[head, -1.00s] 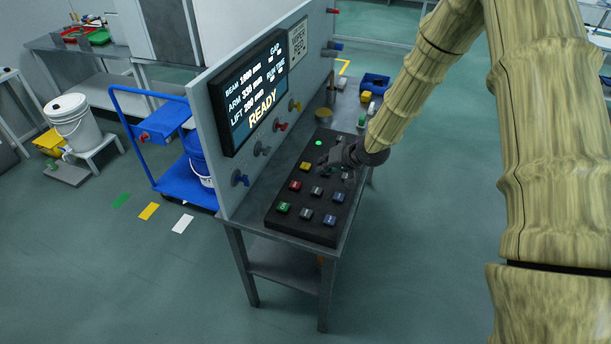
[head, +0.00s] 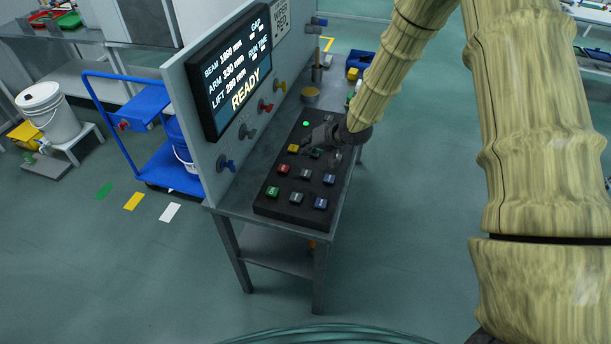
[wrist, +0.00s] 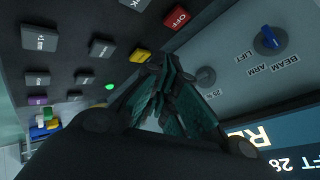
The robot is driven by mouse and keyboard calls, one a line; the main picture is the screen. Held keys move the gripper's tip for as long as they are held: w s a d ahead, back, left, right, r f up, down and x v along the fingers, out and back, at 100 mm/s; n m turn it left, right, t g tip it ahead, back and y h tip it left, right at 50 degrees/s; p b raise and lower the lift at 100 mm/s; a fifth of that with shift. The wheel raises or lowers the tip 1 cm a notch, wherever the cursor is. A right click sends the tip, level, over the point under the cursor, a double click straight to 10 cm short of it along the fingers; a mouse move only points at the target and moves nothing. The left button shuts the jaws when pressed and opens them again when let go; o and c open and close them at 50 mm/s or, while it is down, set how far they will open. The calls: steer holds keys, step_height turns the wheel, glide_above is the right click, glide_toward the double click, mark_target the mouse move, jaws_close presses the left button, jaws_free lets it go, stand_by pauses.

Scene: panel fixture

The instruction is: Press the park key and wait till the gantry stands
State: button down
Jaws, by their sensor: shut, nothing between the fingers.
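The black key panel (head: 262,205) lies on the bench with several coloured keys: green, red, yellow, blue and grey. A green lamp (head: 306,124) glows at its far end. My gripper (head: 306,147) is shut and empty over the panel, its tips close to the yellow key (head: 293,148). In the wrist view the tips (wrist: 158,64) show near the yellow key (wrist: 141,56); I cannot tell whether they touch. The red key there (wrist: 176,17) reads OFF. I cannot make out which key is the park key. The screen (head: 237,72) reads READY. No gantry is recognisable.
An upright grey board (head: 208,165) with the screen and several coloured knobs stands along the panel's left side. A blue cart (head: 165,165) stands left of the board.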

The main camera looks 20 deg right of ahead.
mark_target(308, 171)
steer(key=shift+s+f+b, duration=0.35)
steer(key=shift+f+b, duration=0.25)
steer(key=shift+s+f+b, duration=0.35)
steer(key=shift+f+b, duration=0.2)
steer(key=shift+b, duration=0.05)
steer(key=f, duration=0.1)
steer(key=f+b, duration=0.1)
steer(key=f, duration=0.1)
steer(key=shift+w, duration=0.4)
steer(key=shift+f, duration=0.15)
steer(key=shift+s, duration=0.2)
steer(key=shift+a, duration=0.1)
steer(key=shift+w, duration=0.1)
steer(key=shift+f, duration=0.15)
steer(key=shift+f, duration=0.3)
